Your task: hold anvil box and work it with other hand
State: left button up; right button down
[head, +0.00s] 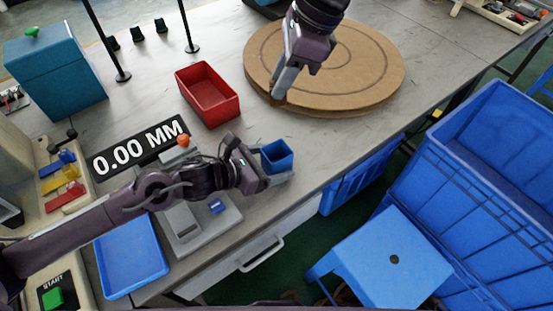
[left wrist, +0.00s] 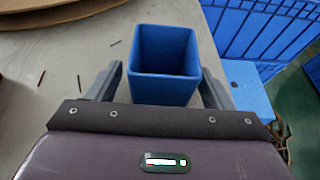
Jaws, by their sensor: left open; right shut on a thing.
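A small blue open-topped box (head: 277,157), the likely anvil box, stands near the table's front edge in the head view. In the left wrist view the box (left wrist: 164,75) looks empty and sits between the grey fingers of my left gripper (left wrist: 160,92). That gripper (head: 270,171) is open, with one finger on each side of the box; gaps show at both sides. My right gripper (head: 280,92) is over the left part of the round brown board (head: 365,70), its fingers closed together on something too small or hidden to make out.
A red bin (head: 207,95) stands behind the blue box. A grey fixture with a blue piece (head: 216,206) and a blue tray (head: 131,256) lie on the left. A display (head: 140,145) reads 0.00 MM. A blue stool (head: 385,258) and large blue crates (head: 490,170) stand beyond the front edge.

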pick_arm(q)
jog(key=shift+w+d+f, duration=0.25)
jog(key=shift+d, duration=0.3)
jog(key=c, duration=1.1)
jog(key=shift+o, duration=0.2)
pick_arm(e)
notch_tip(320, 180, down, 11)
jog(key=d, duration=0.1)
jog(key=shift+d, duration=0.3)
jog(key=shift+r, duration=0.1)
jog(key=c, duration=1.1)
grip_release()
jog(key=shift+o, duration=0.2)
